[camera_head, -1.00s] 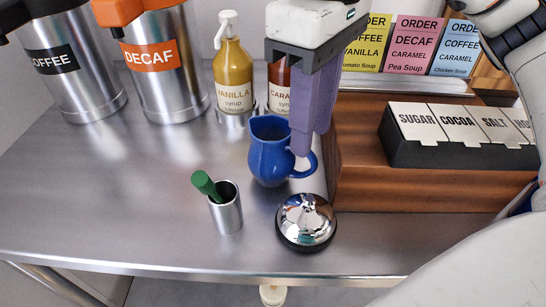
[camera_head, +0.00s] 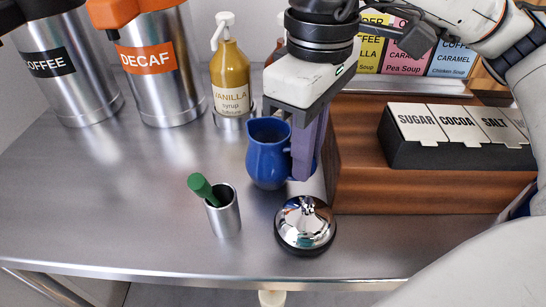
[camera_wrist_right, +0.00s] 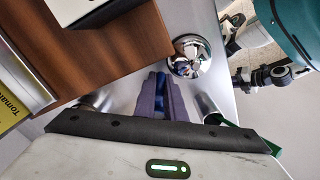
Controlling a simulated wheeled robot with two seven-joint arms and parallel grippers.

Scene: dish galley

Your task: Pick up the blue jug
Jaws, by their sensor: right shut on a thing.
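The blue jug (camera_head: 267,155) stands upright on the steel counter in the head view, left of the wooden box. My right gripper (camera_head: 304,170) reaches down from above at the jug's right side, and its purple fingers are shut on the jug's handle. The fingers hide most of the handle. In the right wrist view, the right gripper (camera_wrist_right: 163,100) shows with a strip of the blue jug (camera_wrist_right: 161,84) between its fingers. The jug appears to rest on the counter; I cannot see a gap beneath it. My left gripper is not in view.
A silver bell (camera_head: 305,224) stands just in front of the jug. A metal cup (camera_head: 225,213) with a green-handled tool is at front left. A vanilla syrup bottle (camera_head: 231,85) is behind. The wooden box (camera_head: 420,185) stands close on the right. The counter's left side is clear.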

